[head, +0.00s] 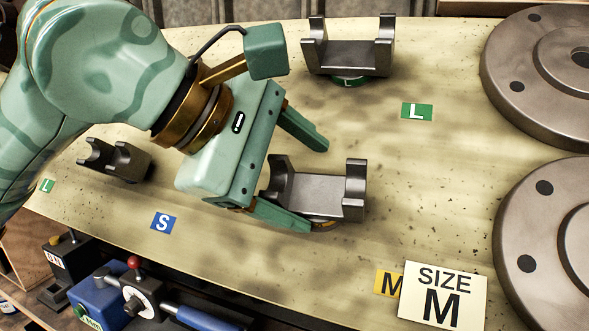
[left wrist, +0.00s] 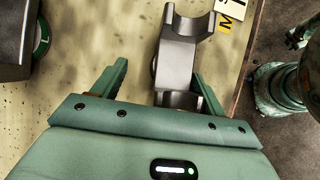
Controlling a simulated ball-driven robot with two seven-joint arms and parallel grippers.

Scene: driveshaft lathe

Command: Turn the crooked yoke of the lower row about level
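A grey steel yoke (head: 310,194) with two upright prongs stands in the lower row near the M label, on a yellow-edged round base that is mostly hidden. The left wrist view also shows the yoke (left wrist: 176,62) between the fingers, closer to the right finger; a gap shows at the left finger. I cannot tell whether either finger touches it. A smaller, darker yoke (head: 118,162) stands further left in the lower row, turned at an angle. My right gripper is not in view.
An upper-row yoke (head: 348,58) stands on a green L base. Two large round flanges (head: 520,85) fill the right side. A SIZE M card (head: 443,295) lies at the front edge. A blue vise-like tool (head: 100,298) sits below the board. Board space right of the yoke is clear.

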